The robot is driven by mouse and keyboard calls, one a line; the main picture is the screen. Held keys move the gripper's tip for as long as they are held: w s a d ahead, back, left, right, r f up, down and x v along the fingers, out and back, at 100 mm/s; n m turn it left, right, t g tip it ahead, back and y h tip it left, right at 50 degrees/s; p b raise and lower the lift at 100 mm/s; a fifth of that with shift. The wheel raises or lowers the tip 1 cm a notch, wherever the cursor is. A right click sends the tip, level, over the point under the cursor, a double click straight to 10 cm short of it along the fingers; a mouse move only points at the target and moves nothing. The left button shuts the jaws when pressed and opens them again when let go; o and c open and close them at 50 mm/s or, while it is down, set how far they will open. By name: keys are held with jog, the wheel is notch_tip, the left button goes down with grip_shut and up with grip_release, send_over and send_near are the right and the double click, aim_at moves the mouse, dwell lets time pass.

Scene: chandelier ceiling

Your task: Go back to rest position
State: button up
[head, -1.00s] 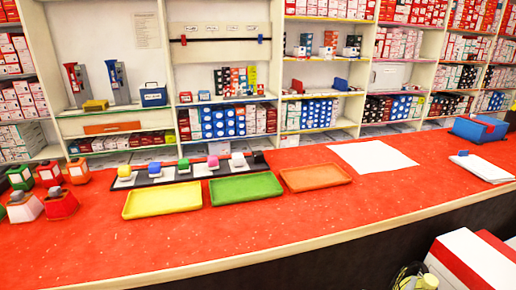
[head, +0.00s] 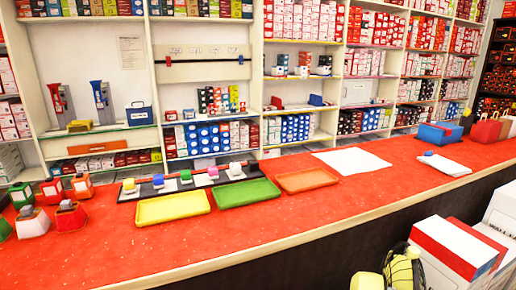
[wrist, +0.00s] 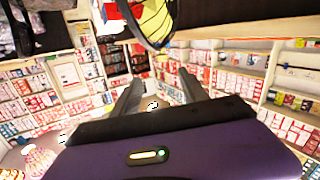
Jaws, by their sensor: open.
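My gripper (wrist: 158,92) shows in the wrist view, its two dark fingers spread apart with nothing between them. It is open and empty, and beyond it are shelves full of boxes, seen tilted. In the head view my gripper is not visible. The red counter (head: 300,212) runs across the head view. No object is in contact with my fingers.
On the counter are a yellow tray (head: 173,208), a green tray (head: 247,193), an orange tray (head: 307,180) and a white sheet (head: 352,161). Red and white boxes (head: 455,248) stand in front of the counter at the lower right. Shelves line the back wall.

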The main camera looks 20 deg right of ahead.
jog(key=w+a+n+t+y, duration=0.4)
jog(key=a+n, duration=0.2)
jog(key=a, duration=0.1)
jog(key=s+a+n+t+y+p, duration=0.2)
jog(key=s+a+n+t+y, duration=0.15)
jog(key=a+y, duration=0.35)
jog(key=s+a+r+y+p, duration=0.1)
jog(key=s+a, duration=0.2)
jog(key=s, duration=0.5)
jog(key=s+a+r+g+y+p, duration=0.1)
jog(key=s+a+r, duration=0.1)
jog(key=s, duration=0.6)
jog(key=s+a+r+g+y+p, duration=0.1)
jog(key=s+a, duration=0.3)
jog(key=s, duration=0.4)
jog(key=shift+a+r+n+y+p, duration=0.15)
jog(key=shift+r+n+y+p, duration=0.2)
jog(key=shift+p, duration=0.2)
jog(key=shift+f, duration=0.1)
